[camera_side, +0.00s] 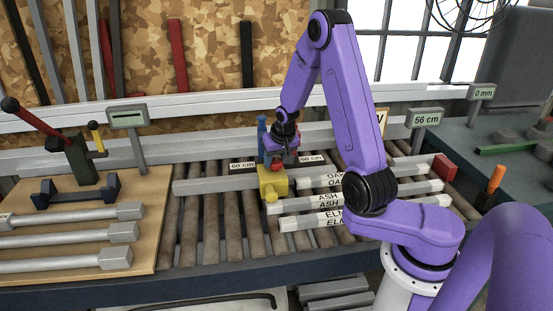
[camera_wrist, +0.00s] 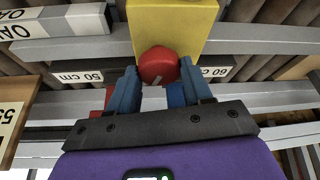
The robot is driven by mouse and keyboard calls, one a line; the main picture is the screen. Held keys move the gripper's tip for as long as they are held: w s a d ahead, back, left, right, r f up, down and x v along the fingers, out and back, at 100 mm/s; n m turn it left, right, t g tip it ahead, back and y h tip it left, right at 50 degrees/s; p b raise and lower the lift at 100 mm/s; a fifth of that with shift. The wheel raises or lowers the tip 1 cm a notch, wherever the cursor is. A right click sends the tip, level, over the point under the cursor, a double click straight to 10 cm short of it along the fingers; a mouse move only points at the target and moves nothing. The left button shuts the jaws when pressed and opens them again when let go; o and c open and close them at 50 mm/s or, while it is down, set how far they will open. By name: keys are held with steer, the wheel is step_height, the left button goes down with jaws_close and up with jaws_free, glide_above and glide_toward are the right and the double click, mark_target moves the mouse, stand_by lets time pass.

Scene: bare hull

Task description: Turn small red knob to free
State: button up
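The small red knob (camera_wrist: 158,64) is on the near end of a yellow block (camera_wrist: 172,28) in the wrist view. A pale line marks the knob's lower edge and points down, slightly left. My gripper (camera_wrist: 158,76) is open, its blue fingers on either side of the knob with narrow gaps; I cannot tell whether either touches. In the side view my gripper (camera_side: 281,150) is just above and behind the yellow block (camera_side: 272,180), which sits at the grey rail by the rollers. No "free" label is readable.
Labels reading 60 cm (camera_side: 242,166) and 50 cm (camera_side: 312,158) flank the block. Marked bars, ASH (camera_side: 330,199) among them, lie on rollers to the right. A wooden board (camera_side: 90,235) with grey bars and a red-handled lever (camera_side: 38,120) stands at left.

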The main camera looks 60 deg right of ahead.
steer(key=shift+w+d+n+t+y, duration=0.15)
steer(key=shift+n+y, duration=0.2)
steer(key=shift+n, duration=0.55)
steer(key=shift+d+n+t+y, duration=0.15)
steer(key=shift+n+y, duration=0.2)
steer(key=shift+n, duration=0.55)
steer(key=shift+a+r+n, duration=0.1)
steer(key=shift+n, duration=0.3)
stand_by(0.4)
steer(key=o, duration=1.1)
steer(key=shift+a, duration=0.1)
steer(key=shift+c, duration=0.2)
steer(key=shift+s, duration=0.2)
steer(key=v, duration=1.7)
steer(key=shift+d+r, duration=0.15)
steer(key=shift+d, duration=0.1)
steer(key=s+a+f+n+g+y, duration=0.2)
steer(key=s+a+f+n+g, duration=0.15)
steer(key=s+a+n, duration=0.95)
steer(key=s+a+f+n, duration=0.1)
steer(key=s+a, duration=0.6)
steer(key=s, duration=0.3)
steer(key=shift+s+f+n+g, duration=0.2)
steer(key=shift+s+n+g, duration=0.15)
steer(key=shift+n, duration=0.05)
